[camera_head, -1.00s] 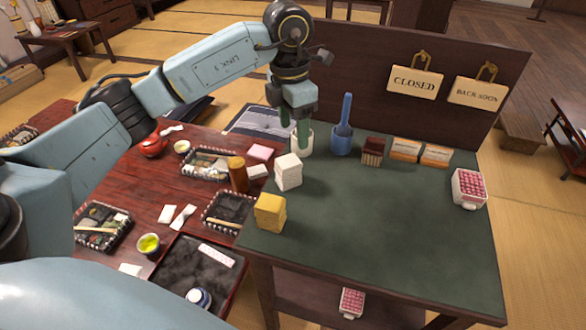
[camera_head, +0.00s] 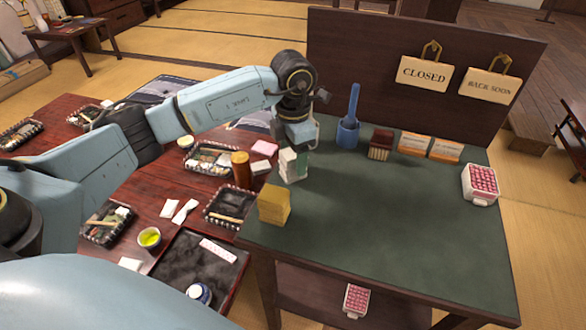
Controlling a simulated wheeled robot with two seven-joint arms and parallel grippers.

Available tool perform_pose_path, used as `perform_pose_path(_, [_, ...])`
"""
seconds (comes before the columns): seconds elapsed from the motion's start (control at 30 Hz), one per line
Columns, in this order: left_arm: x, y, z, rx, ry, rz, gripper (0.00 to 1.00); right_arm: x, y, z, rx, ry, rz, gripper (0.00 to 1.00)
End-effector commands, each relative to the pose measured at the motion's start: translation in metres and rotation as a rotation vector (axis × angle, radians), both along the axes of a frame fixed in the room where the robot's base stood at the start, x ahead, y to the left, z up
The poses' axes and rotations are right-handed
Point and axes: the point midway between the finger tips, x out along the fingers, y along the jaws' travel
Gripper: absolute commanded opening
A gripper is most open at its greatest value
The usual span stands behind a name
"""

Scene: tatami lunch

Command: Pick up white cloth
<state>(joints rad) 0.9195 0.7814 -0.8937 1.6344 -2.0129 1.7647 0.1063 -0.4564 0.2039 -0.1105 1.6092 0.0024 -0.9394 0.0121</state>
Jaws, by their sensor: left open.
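The white cloth (camera_head: 287,168) is a small folded stack on the left part of the green-topped stand (camera_head: 385,220). My left gripper (camera_head: 297,165) points down over the stack. My right gripper is not in view.
A yellow folded stack (camera_head: 274,204) stands just in front of the white one. A brown cylinder (camera_head: 240,171) stands to the left. A blue container (camera_head: 348,132) and a dark red brush-like block (camera_head: 381,144) stand behind. The stand's middle is clear.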

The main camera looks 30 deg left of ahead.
Motion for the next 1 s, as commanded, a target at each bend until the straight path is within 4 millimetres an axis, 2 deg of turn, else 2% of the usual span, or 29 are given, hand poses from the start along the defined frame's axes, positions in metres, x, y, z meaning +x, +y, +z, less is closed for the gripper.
perform_pose_path(0.03, [-0.0006,-0.0007,-0.0087,-0.001,0.002,-0.001,0.64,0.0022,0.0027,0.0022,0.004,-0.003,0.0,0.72])
perform_pose_path(0.1, [-0.0006,-0.0008,-0.0137,-0.001,0.002,-0.001,0.64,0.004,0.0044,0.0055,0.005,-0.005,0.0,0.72])
perform_pose_path(0.37, [-0.0003,-0.0005,-0.015,-0.001,0.001,-0.002,0.64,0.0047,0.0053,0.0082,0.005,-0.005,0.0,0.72])
perform_pose_path(0.47, [-0.0003,-0.0005,-0.0149,-0.001,0.001,-0.002,0.53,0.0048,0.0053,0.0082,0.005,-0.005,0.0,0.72])
perform_pose_path(0.7, [-0.0003,-0.0005,-0.0148,-0.001,0.001,-0.001,0.22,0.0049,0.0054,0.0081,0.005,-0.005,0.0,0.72])
perform_pose_path(0.8, [-0.0003,-0.0004,-0.0147,-0.001,0.001,-0.001,0.12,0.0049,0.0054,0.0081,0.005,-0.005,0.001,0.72])
perform_pose_path(1.0, [-0.0001,-0.0004,-0.0122,-0.001,-0.001,-0.001,0.12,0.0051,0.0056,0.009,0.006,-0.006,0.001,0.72])
